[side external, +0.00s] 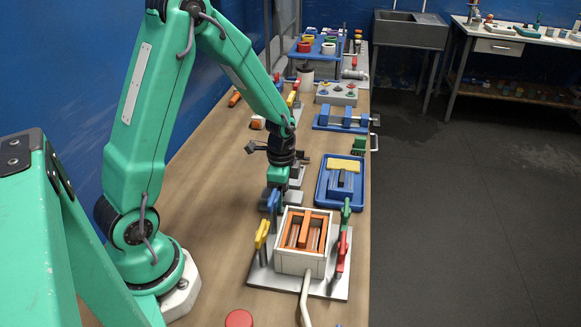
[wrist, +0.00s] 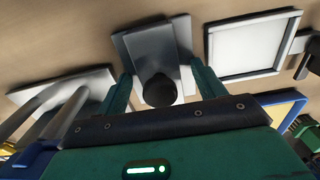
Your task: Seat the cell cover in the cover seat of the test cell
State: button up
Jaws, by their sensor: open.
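The test cell (side external: 300,258) is a pale box on a metal plate, with an orange frame and slots in its open top. In the side view my gripper (side external: 274,199) is low over the bench behind the cell and largely hides the cover.
A blue tray (side external: 325,200) with a yellow block is at right. A white-framed square plate (wrist: 255,47) lies beside the cover. A white cable (side external: 305,300) runs forward from the cell.

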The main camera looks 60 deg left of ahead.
jog(key=c, duration=1.1)
jog(key=shift+c, duration=0.2)
jog(key=shift+r, duration=0.2)
jog(key=shift+r, duration=4.85)
